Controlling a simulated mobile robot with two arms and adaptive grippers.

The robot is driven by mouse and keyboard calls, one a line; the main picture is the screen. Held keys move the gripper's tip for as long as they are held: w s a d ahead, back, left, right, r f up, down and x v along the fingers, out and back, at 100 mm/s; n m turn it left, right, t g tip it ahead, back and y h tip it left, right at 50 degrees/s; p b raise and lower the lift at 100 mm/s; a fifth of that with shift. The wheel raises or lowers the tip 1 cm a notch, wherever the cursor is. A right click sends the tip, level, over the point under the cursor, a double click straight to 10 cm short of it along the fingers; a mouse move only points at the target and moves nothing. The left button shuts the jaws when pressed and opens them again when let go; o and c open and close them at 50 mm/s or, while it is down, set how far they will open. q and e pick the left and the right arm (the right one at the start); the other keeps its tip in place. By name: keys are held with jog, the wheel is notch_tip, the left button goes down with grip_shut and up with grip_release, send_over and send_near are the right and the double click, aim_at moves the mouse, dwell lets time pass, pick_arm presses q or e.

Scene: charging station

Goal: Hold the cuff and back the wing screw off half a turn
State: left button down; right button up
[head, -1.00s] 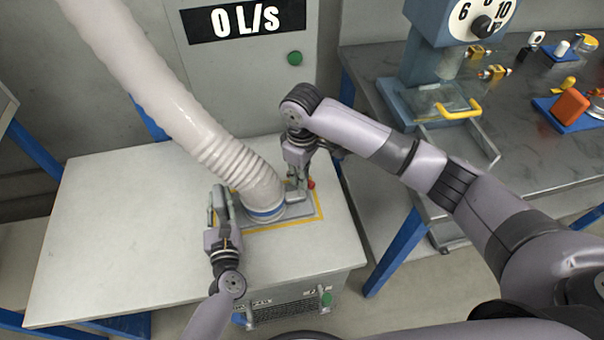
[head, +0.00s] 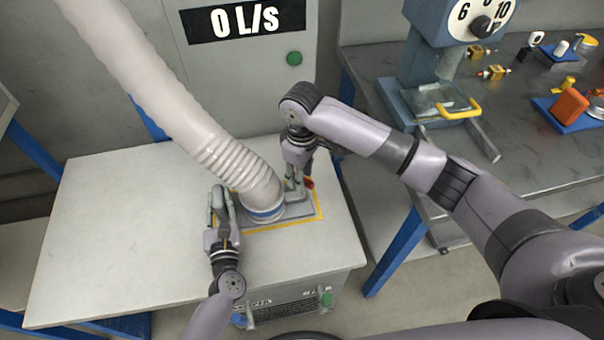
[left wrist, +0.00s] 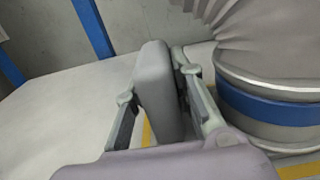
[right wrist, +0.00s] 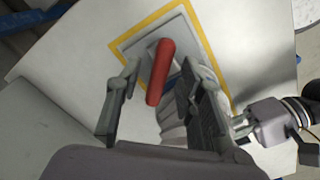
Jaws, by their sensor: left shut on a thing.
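The cuff (head: 264,210) is a grey collar with a blue band at the lower end of a pale ribbed hose. It stands on a grey plate edged in yellow. My left gripper (head: 222,200) is at the cuff's left side. In the left wrist view its fingers (left wrist: 160,95) are shut on an upright grey lug (left wrist: 153,85) beside the cuff's blue band (left wrist: 270,108). The red wing screw (right wrist: 161,72) lies between the spread fingers of my right gripper (right wrist: 160,75), with gaps on both sides. In the head view the screw (head: 309,183) is partly hidden by that gripper.
The hose (head: 150,90) slants up to the left over the white tabletop (head: 110,225). A grey cabinet (head: 250,80) reading 0 L/S stands behind. At right are a dial press (head: 430,60) and a bench (head: 520,125) with small parts. The tabletop's left is clear.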

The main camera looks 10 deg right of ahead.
notch_tip(320, 180, up, 12)
jog(key=shift+f, duration=0.15)
jog(key=shift+w, duration=0.1)
dwell(0.5)
notch_tip(320, 180, down, 12)
dwell(0.6)
jog(key=shift+c, duration=0.4)
grip_shut()
